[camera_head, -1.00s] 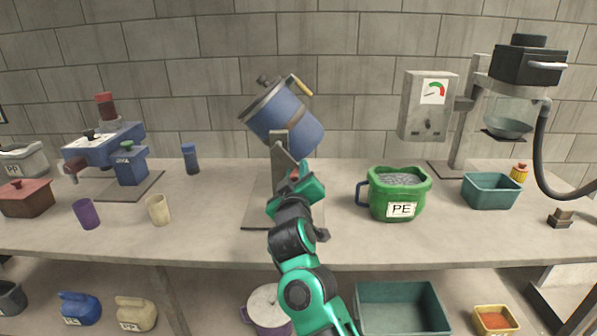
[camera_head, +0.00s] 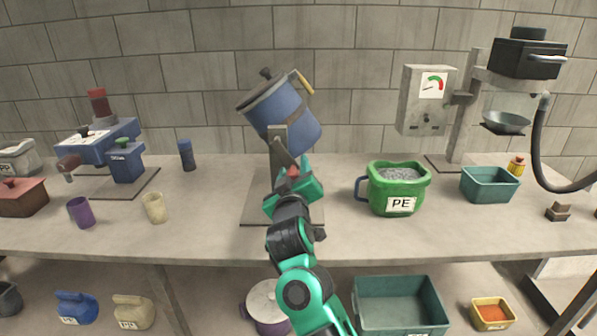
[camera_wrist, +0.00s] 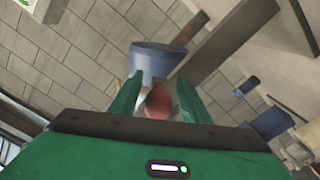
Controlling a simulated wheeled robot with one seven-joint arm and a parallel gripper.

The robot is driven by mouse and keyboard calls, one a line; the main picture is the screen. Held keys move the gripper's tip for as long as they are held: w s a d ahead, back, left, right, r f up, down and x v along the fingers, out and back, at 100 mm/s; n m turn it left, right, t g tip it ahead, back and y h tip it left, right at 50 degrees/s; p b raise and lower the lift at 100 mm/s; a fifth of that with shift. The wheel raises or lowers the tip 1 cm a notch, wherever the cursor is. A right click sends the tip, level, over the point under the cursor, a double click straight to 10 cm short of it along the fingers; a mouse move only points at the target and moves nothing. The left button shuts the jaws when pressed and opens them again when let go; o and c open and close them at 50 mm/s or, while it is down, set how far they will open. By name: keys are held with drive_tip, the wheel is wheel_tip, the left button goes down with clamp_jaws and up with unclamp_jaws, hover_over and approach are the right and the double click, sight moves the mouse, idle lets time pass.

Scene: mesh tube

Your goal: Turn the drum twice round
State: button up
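The blue drum (camera_head: 284,110) hangs tilted on a grey stand (camera_head: 256,208) at the back middle of the bench. It has a grey lid with a dark knob at its upper left and a yellow handle (camera_head: 304,83) at its upper right. My gripper (camera_head: 295,172) is in front of the stand, below the drum. In the wrist view a red knob (camera_wrist: 158,103) sits between my two fingers (camera_wrist: 159,98), with narrow gaps seeming to show beside it. The drum (camera_wrist: 157,62) shows beyond it. How the knob joins the drum is hidden.
A green PE bucket (camera_head: 399,190) of grey granules and a teal bin (camera_head: 489,185) stand right of the stand. A purple cup (camera_head: 81,212), a cream cup (camera_head: 155,208) and a blue machine (camera_head: 98,148) stand left. A bench strip between cream cup and stand is clear.

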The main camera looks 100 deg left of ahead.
drive_tip(key=shift+r, duration=0.1)
drive_tip(key=shift+d, duration=0.2)
drive_tip(key=d, duration=1)
drive_tip(key=shift+w+d, duration=0.25)
drive_tip(key=shift+w, duration=0.2)
